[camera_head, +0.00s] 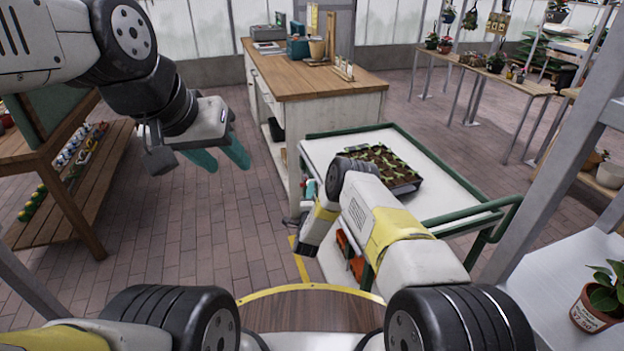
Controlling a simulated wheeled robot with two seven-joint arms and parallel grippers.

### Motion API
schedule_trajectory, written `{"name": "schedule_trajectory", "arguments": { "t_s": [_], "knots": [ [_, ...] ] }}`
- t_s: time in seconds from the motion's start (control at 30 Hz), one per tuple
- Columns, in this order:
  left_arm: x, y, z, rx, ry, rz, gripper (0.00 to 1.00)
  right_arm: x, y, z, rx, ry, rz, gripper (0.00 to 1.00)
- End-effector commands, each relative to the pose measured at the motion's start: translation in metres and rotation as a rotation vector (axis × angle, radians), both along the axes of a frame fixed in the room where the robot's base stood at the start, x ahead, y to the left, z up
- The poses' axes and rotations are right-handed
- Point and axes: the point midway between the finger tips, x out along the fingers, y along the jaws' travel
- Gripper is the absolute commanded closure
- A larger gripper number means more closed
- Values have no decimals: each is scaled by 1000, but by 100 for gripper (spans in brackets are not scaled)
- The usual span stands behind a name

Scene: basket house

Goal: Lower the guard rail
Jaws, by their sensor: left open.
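The green guard rail (440,161) runs along the far and right edges of a white-topped cart (447,193). A green tubular bar (470,213) sticks out at the cart's near right end. I cannot tell which green part is the movable one. A black tray of seedlings (395,172) lies on the cart top. My left gripper (228,163) is open and empty, in the air left of the cart, its teal fingers pointing right and down.
A wooden-topped workbench (330,83) stands just behind the cart. A wooden shelf of small pots (75,185) is at the left. A white metal shelf (560,280) with a potted plant (598,300) is close at the right. The brick floor (215,235) between the left shelf and the cart is clear.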

Motion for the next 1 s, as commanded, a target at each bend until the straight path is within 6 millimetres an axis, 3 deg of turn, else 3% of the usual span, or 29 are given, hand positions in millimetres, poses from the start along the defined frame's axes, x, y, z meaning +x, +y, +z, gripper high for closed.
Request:
{"name": "schedule_trajectory", "arguments": {
  "t_s": [0.43,1.0],
  "knots": [
    [0,0,0,0,0,0,57,-67,5,-6,0,5,1,68],
    [0,0,0,0,0,0,57,-73,5,-6,0,3,0,68]
  ]
}}
